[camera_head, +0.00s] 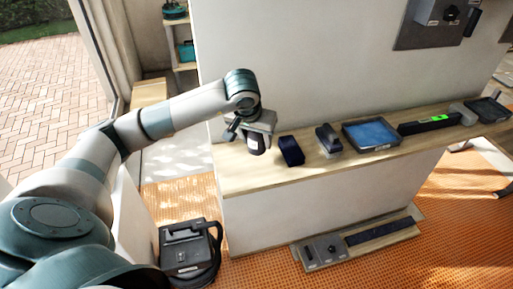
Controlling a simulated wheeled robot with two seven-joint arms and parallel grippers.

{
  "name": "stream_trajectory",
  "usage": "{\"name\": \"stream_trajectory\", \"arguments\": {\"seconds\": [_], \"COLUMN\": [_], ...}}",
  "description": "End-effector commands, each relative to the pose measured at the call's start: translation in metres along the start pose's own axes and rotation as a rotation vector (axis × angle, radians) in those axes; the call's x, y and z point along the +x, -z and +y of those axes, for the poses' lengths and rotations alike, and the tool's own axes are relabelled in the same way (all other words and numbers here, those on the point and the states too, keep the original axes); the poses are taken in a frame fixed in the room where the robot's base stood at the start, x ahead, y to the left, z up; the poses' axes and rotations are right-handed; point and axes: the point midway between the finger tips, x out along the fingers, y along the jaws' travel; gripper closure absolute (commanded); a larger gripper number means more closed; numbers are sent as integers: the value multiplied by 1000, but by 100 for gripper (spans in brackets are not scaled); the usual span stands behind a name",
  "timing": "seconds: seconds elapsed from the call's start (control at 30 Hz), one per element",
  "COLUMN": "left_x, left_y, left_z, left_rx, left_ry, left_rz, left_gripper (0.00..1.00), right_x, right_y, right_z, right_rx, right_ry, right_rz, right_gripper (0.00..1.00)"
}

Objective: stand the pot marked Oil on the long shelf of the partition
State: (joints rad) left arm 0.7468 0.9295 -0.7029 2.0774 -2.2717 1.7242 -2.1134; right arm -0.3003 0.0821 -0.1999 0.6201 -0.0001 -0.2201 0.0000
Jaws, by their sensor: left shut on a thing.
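My left gripper (250,131) reaches in from the left and is shut on a small dark pot (257,147) with a pale band. The pot is at the left end of the long wooden shelf (243,182) of the white partition. It looks upright, low over the shelf or touching it; I cannot tell which. The gripper hides its top, and no marking on it can be read. My right gripper is not in view.
Right of the pot on the shelf are a dark blue box (291,151), a black-handled block (329,139), a blue-filled tray (371,134) and a black level (429,123). The shelf's front left is clear. A black case (187,250) stands on the floor below.

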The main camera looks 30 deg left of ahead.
Motion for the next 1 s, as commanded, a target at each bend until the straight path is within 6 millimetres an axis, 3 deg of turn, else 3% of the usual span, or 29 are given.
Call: {"name": "stream_trajectory", "arguments": {"seconds": [0.37,0.93,0.97,1.0], "left_x": [29,39,38,38], "left_y": [-13,-16,-16,-16], "left_z": [0,0,0,0], "left_rx": [0,0,0,0], "left_ry": [0,0,0,0], "left_rz": [-2,1,0,0], "left_gripper": [82,82,46,37], "right_x": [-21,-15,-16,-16], "right_y": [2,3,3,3], "right_z": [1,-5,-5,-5], "right_rx": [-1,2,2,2], "right_ry": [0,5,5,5], "right_rz": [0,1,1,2], "right_gripper": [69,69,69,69]}}
